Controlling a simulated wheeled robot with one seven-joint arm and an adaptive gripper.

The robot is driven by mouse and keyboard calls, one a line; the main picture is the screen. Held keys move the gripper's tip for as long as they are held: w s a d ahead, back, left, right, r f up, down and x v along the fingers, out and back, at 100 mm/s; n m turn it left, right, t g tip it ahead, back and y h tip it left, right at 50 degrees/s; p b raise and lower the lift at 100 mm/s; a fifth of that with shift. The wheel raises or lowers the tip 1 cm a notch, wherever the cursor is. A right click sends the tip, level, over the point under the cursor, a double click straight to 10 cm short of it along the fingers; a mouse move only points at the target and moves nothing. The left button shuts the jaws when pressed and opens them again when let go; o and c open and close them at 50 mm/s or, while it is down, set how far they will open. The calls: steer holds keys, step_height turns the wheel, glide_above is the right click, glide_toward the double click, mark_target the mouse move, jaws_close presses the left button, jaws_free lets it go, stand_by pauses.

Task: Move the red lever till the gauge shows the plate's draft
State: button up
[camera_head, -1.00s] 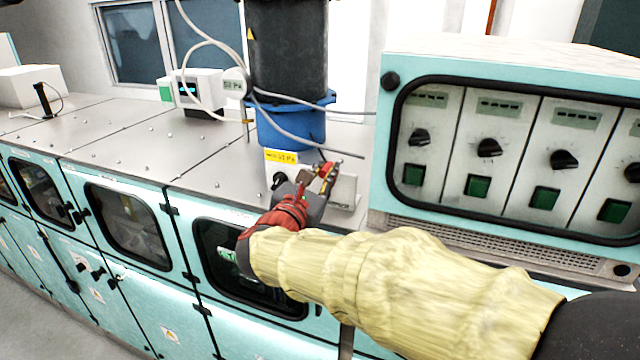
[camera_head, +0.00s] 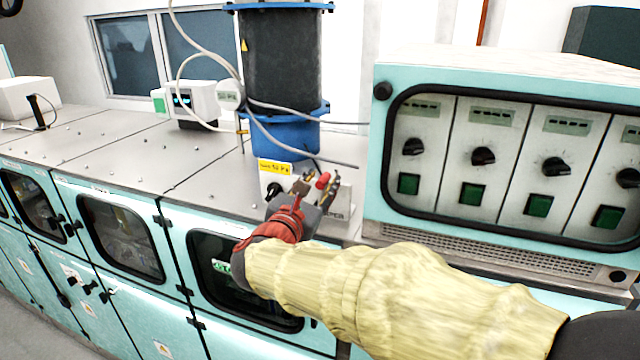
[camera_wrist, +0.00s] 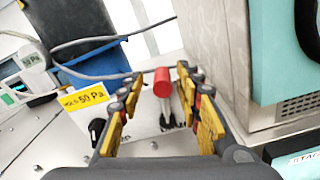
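The red lever is a round red knob (camera_wrist: 162,82) on a thin metal stem. It stands on a small white box beside the blue-based black cylinder, and the knob also shows in the head view (camera_head: 323,180). My gripper (camera_wrist: 159,80) is open, with one finger on each side of the knob and visible gaps to both. It also shows at the box in the head view (camera_head: 318,186). The yellow plate (camera_wrist: 83,97) on the box reads 50 Pa.
The black cylinder (camera_head: 283,62) on its blue base (camera_head: 285,137) stands just behind the box, with loose grey hoses (camera_head: 262,125) nearby. A teal control cabinet (camera_head: 510,62) stands close on the right. The metal bench top (camera_head: 110,140) to the left is mostly clear.

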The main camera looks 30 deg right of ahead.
steer(key=v, duration=1.2)
steer(key=shift+c, duration=0.6)
